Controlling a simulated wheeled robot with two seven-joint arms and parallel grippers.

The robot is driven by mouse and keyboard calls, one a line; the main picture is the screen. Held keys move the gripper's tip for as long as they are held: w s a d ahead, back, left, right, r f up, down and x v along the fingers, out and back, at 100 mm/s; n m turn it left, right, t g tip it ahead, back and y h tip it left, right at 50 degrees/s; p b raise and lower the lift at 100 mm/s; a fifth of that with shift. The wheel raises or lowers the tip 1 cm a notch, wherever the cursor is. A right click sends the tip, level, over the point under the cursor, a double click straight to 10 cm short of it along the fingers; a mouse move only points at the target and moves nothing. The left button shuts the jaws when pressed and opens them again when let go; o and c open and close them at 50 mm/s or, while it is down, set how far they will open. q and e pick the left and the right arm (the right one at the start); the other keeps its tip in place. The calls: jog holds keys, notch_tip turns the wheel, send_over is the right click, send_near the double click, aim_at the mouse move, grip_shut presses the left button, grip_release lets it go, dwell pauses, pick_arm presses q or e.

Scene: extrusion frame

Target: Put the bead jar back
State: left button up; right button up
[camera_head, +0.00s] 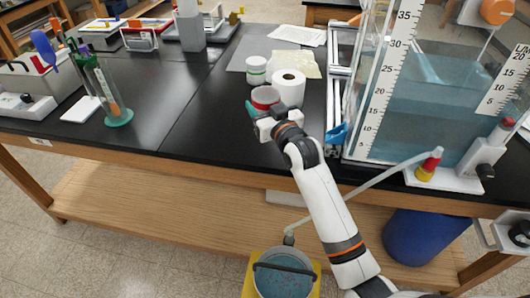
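A small round jar with a pale top and a red band (265,96) stands on the black bench near its front edge. I take it to be the bead jar, but its contents are too small to make out. My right gripper (266,122) is at the near side of this jar, its arm reaching up from the lower right. The gripper hides the jar's lower part, and I cannot tell whether the fingers close on it. My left gripper is not in view.
A white paper roll (289,87) stands close to the right of the jar. A large water tank (430,90) with scales stands further right. A stand with tubes (106,92) is at left. Bare black bench lies left of the gripper. A bucket (283,274) is below.

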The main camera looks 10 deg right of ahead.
jog(key=shift+w, duration=0.45)
jog(key=shift+f, duration=0.25)
notch_tip(320, 180, down, 4)
jog(key=shift+f, duration=0.15)
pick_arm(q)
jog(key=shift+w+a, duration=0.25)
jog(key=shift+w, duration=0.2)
pick_arm(e)
jog(key=shift+f, duration=2.35)
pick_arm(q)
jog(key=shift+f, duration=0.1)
pick_arm(e)
jog(key=shift+f, duration=0.1)
jog(key=o, duration=1)
